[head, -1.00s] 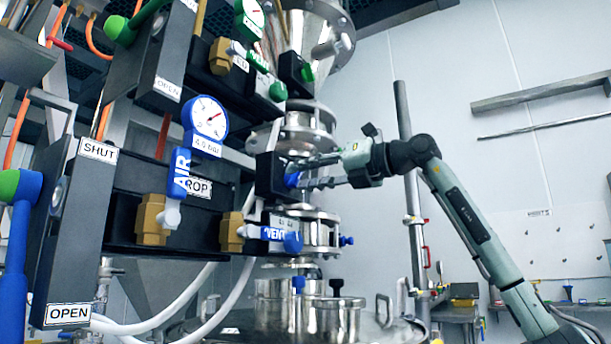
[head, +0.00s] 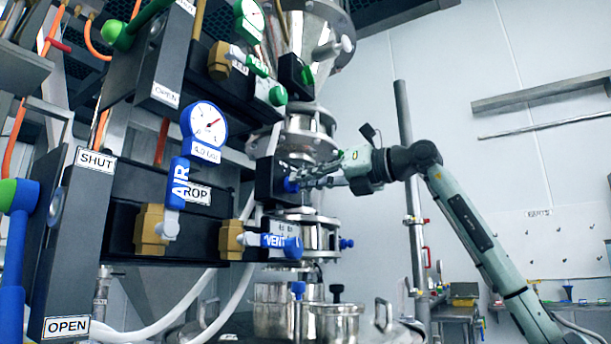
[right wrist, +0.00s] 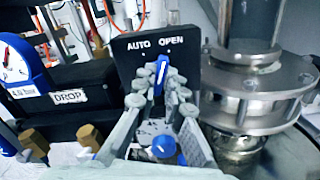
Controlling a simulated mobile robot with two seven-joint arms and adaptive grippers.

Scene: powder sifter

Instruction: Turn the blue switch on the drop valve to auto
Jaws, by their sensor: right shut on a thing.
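The blue switch (right wrist: 159,76) is on a black box (right wrist: 190,56) marked AUTO on the left and OPEN on the right. My right gripper (right wrist: 160,82) is shut on the switch, with fingertips on both sides of it. The switch looks near upright; the fingers hide part of it, so I cannot tell its exact setting. In the head view, the switch (head: 289,185) shows as a small blue patch on the black box (head: 266,180), with my right gripper (head: 298,178) reaching it from the right. My left gripper is not in view.
Left of the box are a blue gauge (head: 205,124), a blue AIR handle (head: 179,180), a DROP label (head: 198,195) and a blue VENT handle (head: 277,243). Metal flanged pipework (right wrist: 252,90) stands close on the right. Steel vessels (head: 338,318) stand below.

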